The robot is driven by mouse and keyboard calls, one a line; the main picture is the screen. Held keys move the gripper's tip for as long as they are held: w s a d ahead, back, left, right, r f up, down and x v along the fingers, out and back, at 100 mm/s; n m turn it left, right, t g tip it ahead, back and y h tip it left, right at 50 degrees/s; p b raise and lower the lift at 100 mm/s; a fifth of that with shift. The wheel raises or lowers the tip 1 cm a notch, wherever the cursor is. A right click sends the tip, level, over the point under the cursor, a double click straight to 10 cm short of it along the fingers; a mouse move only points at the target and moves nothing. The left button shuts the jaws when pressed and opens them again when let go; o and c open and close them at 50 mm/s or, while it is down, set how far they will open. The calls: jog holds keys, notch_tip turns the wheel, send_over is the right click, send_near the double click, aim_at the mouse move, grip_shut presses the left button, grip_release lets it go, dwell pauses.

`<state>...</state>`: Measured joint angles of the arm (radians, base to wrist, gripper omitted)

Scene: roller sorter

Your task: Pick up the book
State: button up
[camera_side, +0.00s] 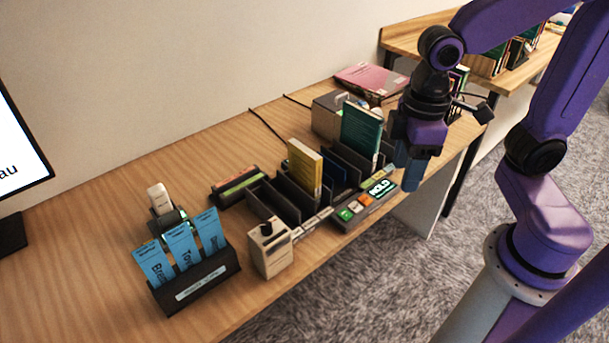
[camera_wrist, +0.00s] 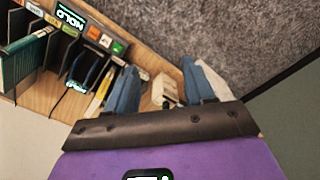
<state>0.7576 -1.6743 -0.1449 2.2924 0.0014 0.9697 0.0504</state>
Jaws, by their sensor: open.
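A teal book (camera_side: 361,132) stands upright in a slot of the dark sorter (camera_side: 262,207). A yellow book (camera_side: 305,170) stands in another slot toward the left. The teal book also shows at the left edge of the wrist view (camera_wrist: 18,66), and part of the yellow book (camera_wrist: 99,93) shows left of my fingers. Which book is meant I cannot tell. My gripper (camera_side: 407,184) is right of the teal book, above the desk's front edge, apart from both books. In the wrist view my gripper (camera_wrist: 160,70) has its blue fingers spread with nothing held between them.
A control panel with a lit display (camera_side: 381,187) sits in front of the sorter. A beige box with a black knob (camera_side: 270,249) and a black holder of blue cards (camera_side: 197,283) stand at left. A pink book or box (camera_side: 371,80) lies behind. The desk's left part (camera_side: 90,235) is clear.

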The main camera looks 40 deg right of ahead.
jog(key=w+a+r+m, duration=0.15)
jog(key=w+m, duration=0.35)
jog(key=w, duration=0.9)
jog(key=m, duration=0.5)
send_near(304, 148)
notch_tip(304, 148, down, 12)
jog(key=shift+a+f, duration=0.1)
jog(key=shift+f, duration=0.05)
grip_shut()
